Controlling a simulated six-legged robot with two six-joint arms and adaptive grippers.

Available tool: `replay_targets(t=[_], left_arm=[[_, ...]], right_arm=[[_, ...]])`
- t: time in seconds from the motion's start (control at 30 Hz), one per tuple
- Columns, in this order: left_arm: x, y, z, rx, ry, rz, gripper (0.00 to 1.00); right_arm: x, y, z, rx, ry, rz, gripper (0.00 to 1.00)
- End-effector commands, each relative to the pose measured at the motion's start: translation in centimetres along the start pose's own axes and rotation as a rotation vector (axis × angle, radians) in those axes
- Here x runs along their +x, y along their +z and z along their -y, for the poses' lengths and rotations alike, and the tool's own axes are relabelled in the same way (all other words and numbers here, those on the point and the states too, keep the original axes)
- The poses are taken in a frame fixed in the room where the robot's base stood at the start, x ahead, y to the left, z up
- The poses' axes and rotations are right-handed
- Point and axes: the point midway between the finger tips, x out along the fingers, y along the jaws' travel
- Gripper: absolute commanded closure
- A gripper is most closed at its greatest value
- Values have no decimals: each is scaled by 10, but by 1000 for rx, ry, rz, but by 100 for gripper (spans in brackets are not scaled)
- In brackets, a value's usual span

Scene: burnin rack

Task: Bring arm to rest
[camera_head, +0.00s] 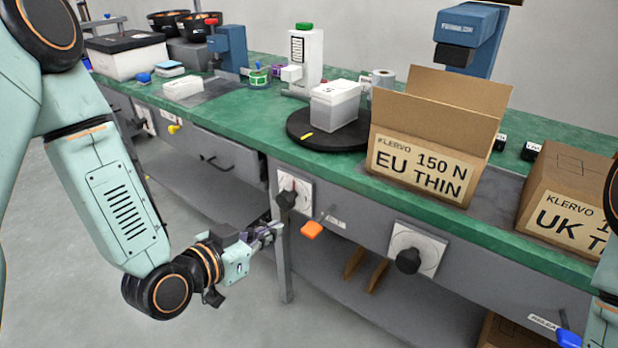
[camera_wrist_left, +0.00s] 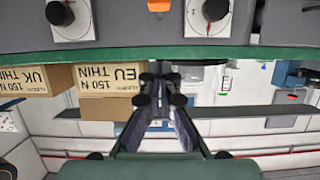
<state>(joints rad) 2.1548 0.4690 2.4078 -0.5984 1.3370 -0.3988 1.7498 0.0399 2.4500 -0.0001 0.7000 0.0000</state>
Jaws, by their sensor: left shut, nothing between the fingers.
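My left gripper (camera_head: 270,232) is in front of the workbench in the head view, low beside the bench's front panel. It is shut and empty, and its fingers point toward the bench. In the left wrist view the fingers of my left gripper (camera_wrist_left: 157,75) come together at the tips below the green bench edge, with nothing between them. My right arm shows only as a small part at the right edge of the head view; its gripper is out of view.
The green workbench (camera_head: 262,130) carries an open EU THIN box (camera_head: 425,172), a UK THIN box (camera_head: 565,215), a black turntable (camera_head: 300,125) with a white container (camera_head: 335,105). Dark knobs (camera_head: 408,260) and an orange handle (camera_head: 311,230) stick out from the front panel. Floor at left is clear.

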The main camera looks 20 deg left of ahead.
Motion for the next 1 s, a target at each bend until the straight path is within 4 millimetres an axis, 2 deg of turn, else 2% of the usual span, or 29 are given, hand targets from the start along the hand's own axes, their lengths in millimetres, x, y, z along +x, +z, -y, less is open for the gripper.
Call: replay_targets(t=[0.1, 0.17, 0.27, 0.3, 0.37, 0.4, 0.5, 0.6, 0.7, 0.83, 1.0], left_arm=[[0, 3, -1, -20, 3, 12, 100], [0, 13, 0, -62, -2, 60, 100], [-7, 50, 2, -178, -43, 231, 100], [-14, 77, -2, -226, -63, 337, 100], [-29, 114, -9, -287, -97, 488, 100], [-42, 138, -14, -319, -120, 582, 100], [-79, 191, -29, -381, -181, 804, 100], [-121, 234, -44, -408, -238, 998, 100], [-156, 264, -57, -388, -264, 1137, 100], [-181, 284, -70, -344, -245, 1220, 100], [-188, 289, -73, -337, -238, 1240, 100]], right_arm=[[0, 0, 0, 0, 0, 0, 57], [0, 0, 0, 0, 0, 0, 57], [0, 0, 0, 0, 0, 0, 57], [0, 0, 0, 0, 0, 0, 57], [0, 0, 0, 0, 0, 0, 57], [0, 0, 0, 0, 0, 0, 57], [0, 0, 0, 0, 0, 0, 57], [0, 0, 0, 0, 0, 0, 57], [0, 0, 0, 0, 0, 0, 57], [0, 0, 0, 0, 0, 0, 57], [0, 0, 0, 0, 0, 0, 57]])
